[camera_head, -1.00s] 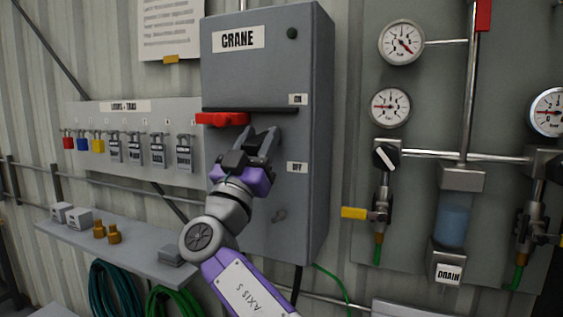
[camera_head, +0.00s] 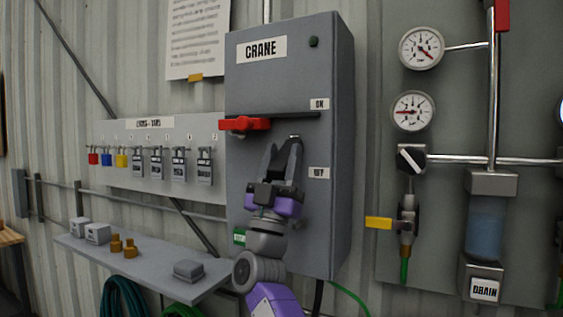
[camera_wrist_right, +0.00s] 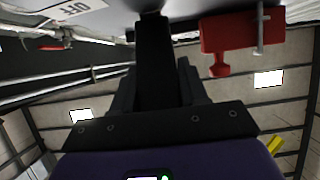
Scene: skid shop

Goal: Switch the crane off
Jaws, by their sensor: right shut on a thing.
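The grey CRANE box (camera_head: 240,80) hangs on the wall, with an ON label (camera_head: 319,104) above an OFF label (camera_head: 319,173) on its front. A red handle-like piece (camera_head: 245,124) sits at its left edge, at the end of a dark horizontal strip; the red piece (camera_wrist_right: 230,38) also shows in the right wrist view, beside the jaws. My right gripper (camera_head: 285,150) is at the box front, below the strip and left of OFF. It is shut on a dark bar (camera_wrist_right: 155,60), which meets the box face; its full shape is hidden. My left gripper is out of view.
Coloured and grey padlocks hang on a board (camera_head: 120,182) at left, above a shelf (camera_head: 140,268) holding small blocks and brass pieces. Gauges, pipes and a yellow-handled valve (camera_head: 379,223) stand to the right. Hoses hang below.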

